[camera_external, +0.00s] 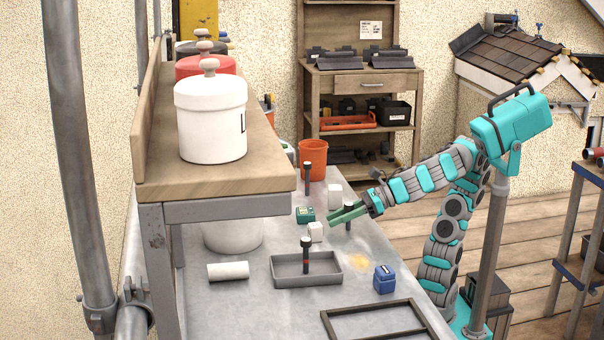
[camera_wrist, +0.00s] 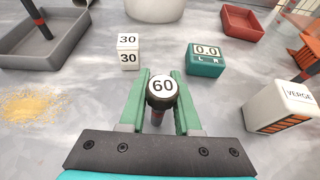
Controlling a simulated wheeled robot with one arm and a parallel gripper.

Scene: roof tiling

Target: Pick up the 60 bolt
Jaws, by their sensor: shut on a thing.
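The 60 bolt (camera_wrist: 162,88) has a round white head face marked 60, a black rim and a dark shaft with a reddish part. It sits upright between the two green fingers of my gripper (camera_external: 347,214), which is shut on it. In the external view the bolt's dark shaft (camera_external: 348,224) shows below the fingers, low over the grey bench. I cannot tell whether its lower end touches the bench.
A white 30 block (camera_wrist: 128,52), a teal 0.0 L R box (camera_wrist: 205,60) and a white VERGE block (camera_wrist: 283,106) stand nearby. A grey tray (camera_external: 290,282) holds another bolt (camera_external: 306,250). A blue block (camera_external: 384,279) and dark frame (camera_external: 340,330) lie in front; an orange bucket (camera_external: 312,160) stands behind.

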